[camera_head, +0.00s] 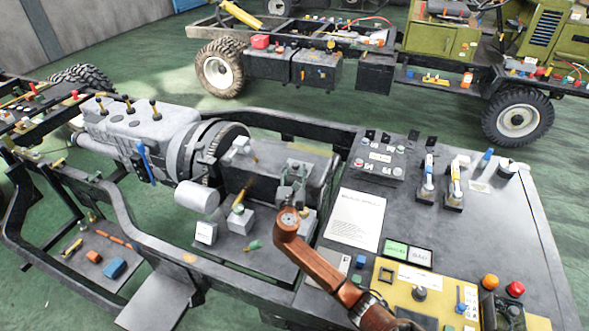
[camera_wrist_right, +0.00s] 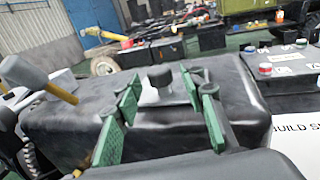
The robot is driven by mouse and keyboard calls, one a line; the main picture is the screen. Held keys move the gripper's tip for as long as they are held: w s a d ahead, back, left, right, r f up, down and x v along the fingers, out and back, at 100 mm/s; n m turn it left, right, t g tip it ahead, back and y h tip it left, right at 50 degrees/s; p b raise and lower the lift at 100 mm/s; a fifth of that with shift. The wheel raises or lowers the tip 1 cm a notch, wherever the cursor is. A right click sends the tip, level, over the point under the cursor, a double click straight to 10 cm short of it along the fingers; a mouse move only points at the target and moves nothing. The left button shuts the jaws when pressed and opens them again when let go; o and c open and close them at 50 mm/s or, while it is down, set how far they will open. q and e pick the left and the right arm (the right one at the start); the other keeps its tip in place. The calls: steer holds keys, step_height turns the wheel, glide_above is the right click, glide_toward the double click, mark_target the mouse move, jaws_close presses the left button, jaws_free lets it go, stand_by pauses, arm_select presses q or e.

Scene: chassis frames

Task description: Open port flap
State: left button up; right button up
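My right gripper (camera_head: 292,190) reaches over a dark grey box-shaped tank (camera_head: 322,160) beside the engine in the head view. In the right wrist view, the gripper's green-padded fingers (camera_wrist_right: 160,112) are spread wide with nothing between them. Beyond the fingertips, a dark round knob (camera_wrist_right: 160,77) stands on a pale plate (camera_wrist_right: 163,95) on top of the tank (camera_wrist_right: 75,125). Whether this plate is the port flap I cannot tell. Any contact between the fingers and the tank is unclear. My left gripper is not in view.
A grey engine (camera_head: 140,130) sits left of the tank in a black chassis frame. A grey bench (camera_head: 500,215) on the right holds a white sheet (camera_head: 355,220), switches and buttons. A wooden-handled mallet (camera_wrist_right: 40,78) stands left of the fingers in the wrist view.

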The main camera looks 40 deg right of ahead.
steer(key=shift+x, duration=1.05)
jaws_close()
